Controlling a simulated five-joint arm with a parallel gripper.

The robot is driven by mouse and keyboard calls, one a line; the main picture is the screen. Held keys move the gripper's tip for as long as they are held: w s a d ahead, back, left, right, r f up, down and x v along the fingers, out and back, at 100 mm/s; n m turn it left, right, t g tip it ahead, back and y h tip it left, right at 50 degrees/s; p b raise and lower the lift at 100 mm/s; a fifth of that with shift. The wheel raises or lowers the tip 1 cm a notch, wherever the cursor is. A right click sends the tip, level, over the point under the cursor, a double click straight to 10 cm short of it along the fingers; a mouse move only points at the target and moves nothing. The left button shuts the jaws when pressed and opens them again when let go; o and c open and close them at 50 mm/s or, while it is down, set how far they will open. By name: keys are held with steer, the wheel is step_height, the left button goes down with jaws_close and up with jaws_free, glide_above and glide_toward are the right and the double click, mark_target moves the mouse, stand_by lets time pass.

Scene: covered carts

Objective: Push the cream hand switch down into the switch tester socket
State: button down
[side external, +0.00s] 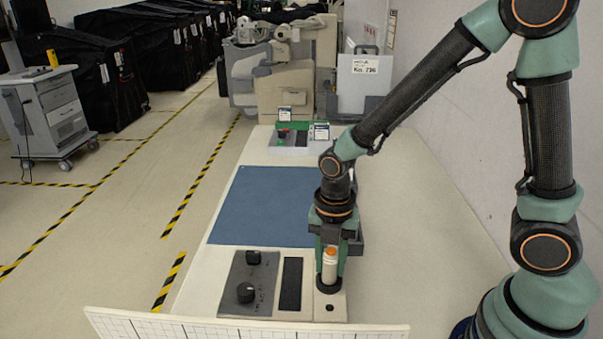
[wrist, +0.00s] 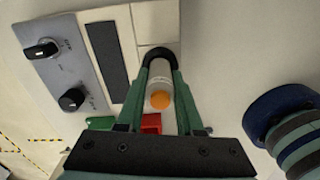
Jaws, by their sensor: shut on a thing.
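The cream hand switch (side external: 329,268) is a short upright cylinder with an orange button on top. My gripper (side external: 329,278) points down with its green fingers on either side of the switch, shut on it. In the wrist view the switch (wrist: 160,82) lies between the fingers of my gripper (wrist: 160,62), its orange button towards the camera. A black collar (side external: 328,288) surrounds its lower end at the switch tester (side external: 330,309). The lower end is hidden, so I cannot tell how deep it sits in the socket.
A grey panel (side external: 248,284) with two black knobs and a black strip (side external: 291,284) lie left of the socket. A blue mat (side external: 262,205) lies behind. A tray (side external: 290,150) with small items stands farther back. A pale gridded board (side external: 240,328) edges the front.

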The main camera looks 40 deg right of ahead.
steer(key=shift+c, duration=2.4)
jaws_free()
step_height(320, 180, up, 12)
steer(key=shift+r, duration=0.1)
steer(key=shift+d+r+m, duration=0.3)
steer(key=shift+d+m, duration=0.05)
steer(key=shift+m, duration=0.55)
steer(key=s+d+r+m+t, duration=0.1)
steer(key=d+r+m+t, duration=0.1)
steer(key=m, duration=0.9)
steer(key=s+d+r+m+t, duration=0.1)
steer(key=d+r+m+t, duration=0.2)
steer(key=m, duration=0.9)
steer(key=shift+s+d+r+t, duration=0.3)
steer(key=shift+s+d, duration=0.1)
steer(key=shift+d, duration=0.75)
